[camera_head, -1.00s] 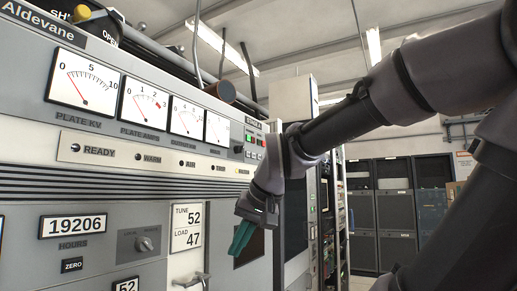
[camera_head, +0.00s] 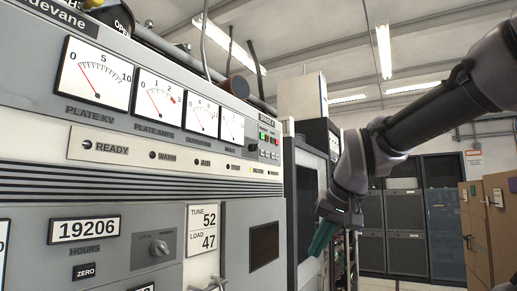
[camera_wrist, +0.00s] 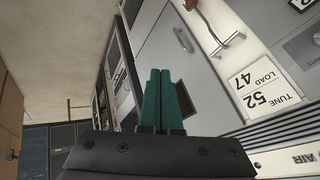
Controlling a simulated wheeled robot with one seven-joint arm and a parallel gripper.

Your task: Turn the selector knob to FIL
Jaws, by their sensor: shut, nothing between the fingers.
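A small black knob (camera_head: 253,147) sits on the grey cabinet face right of the fourth meter, beside lit red and green buttons. A grey rotary knob (camera_head: 158,247) is on a plate right of the hours counter; its markings are too small to read. I cannot tell which is the selector, and no FIL label is legible. My gripper (camera_head: 317,242) is shut and empty, apart from both knobs, to the right of the cabinet front in the head view. Its teal fingers (camera_wrist: 162,88) lie together in the wrist view, touching nothing. Neither knob is clear there.
The cabinet has several meters (camera_head: 97,73), a TUNE/LOAD card (camera_head: 202,230), a dark window (camera_head: 264,245) and a handle (camera_head: 210,284) sticking out below. Dark racks (camera_head: 385,225) and brown cabinets (camera_head: 487,225) stand behind my arm. Free room lies around the fingers.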

